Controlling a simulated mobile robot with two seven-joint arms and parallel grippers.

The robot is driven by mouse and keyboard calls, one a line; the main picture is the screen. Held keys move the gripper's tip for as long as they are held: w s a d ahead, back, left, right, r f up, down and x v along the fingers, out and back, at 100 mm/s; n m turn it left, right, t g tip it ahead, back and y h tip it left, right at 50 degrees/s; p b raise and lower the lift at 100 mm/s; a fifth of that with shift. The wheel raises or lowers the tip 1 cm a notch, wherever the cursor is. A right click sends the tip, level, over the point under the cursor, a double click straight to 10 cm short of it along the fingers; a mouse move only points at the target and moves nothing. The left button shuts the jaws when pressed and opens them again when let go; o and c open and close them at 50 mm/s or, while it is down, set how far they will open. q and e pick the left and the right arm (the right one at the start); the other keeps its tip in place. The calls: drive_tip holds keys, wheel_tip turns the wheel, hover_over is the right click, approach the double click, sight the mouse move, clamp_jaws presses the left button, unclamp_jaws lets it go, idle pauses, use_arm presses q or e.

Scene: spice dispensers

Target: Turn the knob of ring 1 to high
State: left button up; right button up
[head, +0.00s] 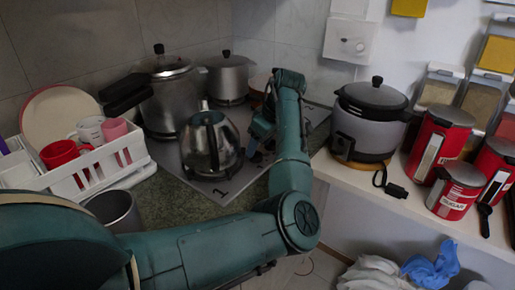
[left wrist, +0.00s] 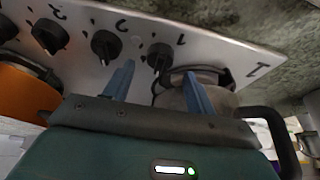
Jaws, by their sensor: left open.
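A row of black knobs runs along the grey hob panel (left wrist: 225,45) in the left wrist view. The knob beside the small mark 1 (left wrist: 159,56) appears between my left gripper's two blue fingers, nearer the panel than they are. My left gripper (left wrist: 158,82) is open, its fingers spread on either side of that knob; I cannot tell whether they touch it. In the head view my left gripper (head: 255,148) is at the hob's right side, partly hidden by my arm. A glass and steel kettle (head: 211,144) stands on the hob near the large mark 1. My right gripper is not in view.
Steel pots (head: 177,95) stand at the back of the hob. A white dish rack (head: 97,165) with cups and a plate is at the left. A rice cooker (head: 368,125) and red canisters (head: 440,140) stand on the white counter at the right.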

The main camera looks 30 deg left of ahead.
sight(256, 155)
use_arm(q)
drive_tip(key=shift+x, duration=1.3)
drive_tip(key=shift+c, duration=0.4)
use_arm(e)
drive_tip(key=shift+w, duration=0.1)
